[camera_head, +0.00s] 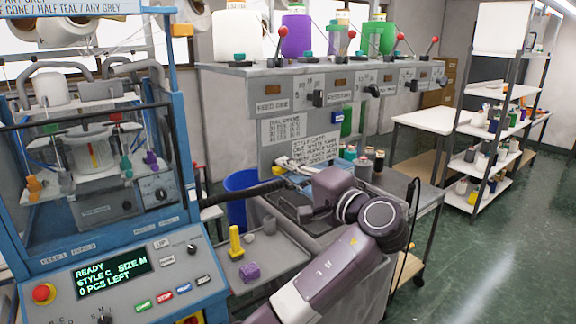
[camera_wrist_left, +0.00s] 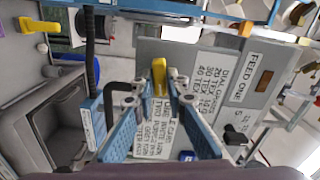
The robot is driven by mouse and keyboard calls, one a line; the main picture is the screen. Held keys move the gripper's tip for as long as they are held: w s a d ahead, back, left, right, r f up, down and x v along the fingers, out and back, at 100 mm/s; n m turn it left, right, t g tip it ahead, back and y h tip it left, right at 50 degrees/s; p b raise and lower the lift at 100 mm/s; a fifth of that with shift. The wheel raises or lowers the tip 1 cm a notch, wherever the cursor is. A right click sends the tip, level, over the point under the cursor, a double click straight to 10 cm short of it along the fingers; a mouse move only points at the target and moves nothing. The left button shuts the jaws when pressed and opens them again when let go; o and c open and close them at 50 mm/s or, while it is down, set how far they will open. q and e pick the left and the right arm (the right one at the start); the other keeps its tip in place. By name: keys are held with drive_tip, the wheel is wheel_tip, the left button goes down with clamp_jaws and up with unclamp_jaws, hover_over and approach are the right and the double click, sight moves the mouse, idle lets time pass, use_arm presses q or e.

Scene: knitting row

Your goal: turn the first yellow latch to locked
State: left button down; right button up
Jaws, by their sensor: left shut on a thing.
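In the left wrist view, a small upright yellow latch (camera_wrist_left: 159,76) sits between my left gripper's (camera_wrist_left: 156,86) two blue fingers. The gripper is shut on it, though the contact is hard to make out. Behind it is the grey panel with white printed labels. In the head view, my left arm comes in from the bottom, and my left gripper (camera_head: 296,165) reaches the lower front of the grey machine (camera_head: 265,125). The held latch is hidden there, and its turn position cannot be told. My right gripper is not in view.
A tray (camera_head: 280,262) at the lower middle holds a yellow peg (camera_head: 235,241), a purple block (camera_head: 249,271) and small grey pieces. The blue-framed machine (camera_head: 182,150) with its control panel stands at left. A blue bin (camera_head: 240,182) and a black hose (camera_head: 245,192) are near my arm. Floor is clear at right.

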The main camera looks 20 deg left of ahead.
use_arm(q)
drive_tip(key=shift+m+p, duration=0.45)
drive_tip(key=shift+m, duration=0.55)
drive_tip(key=shift+f, duration=0.1)
drive_tip(key=c, duration=2)
unclamp_jaws()
drive_tip(key=shift+d, duration=0.1)
drive_tip(key=shift+o, duration=0.2)
drive_tip(key=v, duration=0.7)
drive_tip(key=shift+d, duration=0.25)
drive_tip(key=shift+s, duration=0.1)
